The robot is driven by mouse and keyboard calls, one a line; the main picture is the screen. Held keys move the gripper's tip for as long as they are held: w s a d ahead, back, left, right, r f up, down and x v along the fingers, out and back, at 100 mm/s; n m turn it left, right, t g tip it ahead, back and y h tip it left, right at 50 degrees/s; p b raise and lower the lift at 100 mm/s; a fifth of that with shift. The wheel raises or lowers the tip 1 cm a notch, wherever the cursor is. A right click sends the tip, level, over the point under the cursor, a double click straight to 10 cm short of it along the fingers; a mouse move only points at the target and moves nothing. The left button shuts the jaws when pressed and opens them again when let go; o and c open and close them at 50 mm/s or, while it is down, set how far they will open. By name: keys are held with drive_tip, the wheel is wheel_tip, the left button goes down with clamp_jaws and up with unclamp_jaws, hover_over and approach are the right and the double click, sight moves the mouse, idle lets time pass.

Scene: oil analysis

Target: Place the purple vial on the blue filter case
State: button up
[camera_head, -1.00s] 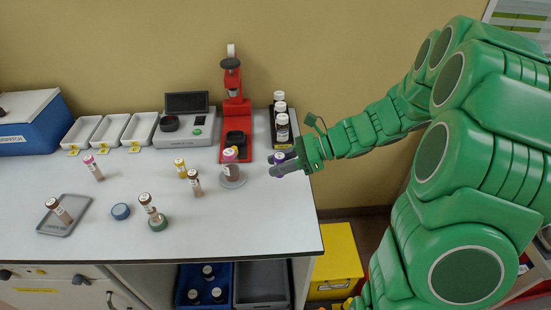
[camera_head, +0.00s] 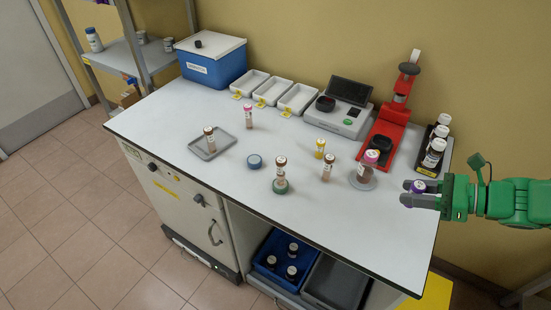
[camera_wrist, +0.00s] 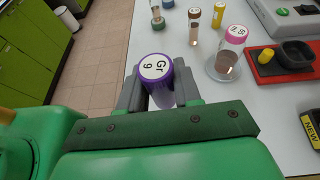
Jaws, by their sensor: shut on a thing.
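The purple vial has a purple cap with a white label reading "Gr 9" in the wrist view (camera_wrist: 156,70). My gripper (camera_wrist: 158,92) is shut on it, one finger on each side. In the head view the purple vial (camera_head: 418,186) shows at the right, in my gripper (camera_head: 416,193), by the table's right edge. The blue filter case (camera_head: 254,161) is a small round blue disc lying on the white table, left of the middle. Nothing stands on it. My gripper is well to its right, apart from it.
A grey tray (camera_head: 195,149) lies left of the case. A red press (camera_head: 385,135) and a black rack of bottles (camera_head: 428,168) stand behind.

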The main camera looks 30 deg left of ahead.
drive_tip(key=s+a+r+n+g+h, duration=0.1)
drive_tip(key=s+a+n+g, duration=0.25)
drive_tip(key=a, duration=1.35)
drive_tip(key=s+a+r+n+g+h, duration=0.1)
drive_tip(key=s+a+r+n+g, duration=0.2)
drive_tip(key=a, duration=1.4)
hover_over(255, 159)
drive_tip(key=shift+f, duration=7.25)
drive_tip(key=shift+s, duration=0.1)
drive_tip(key=o, duration=1)
drive_tip(key=shift+f, duration=0.1)
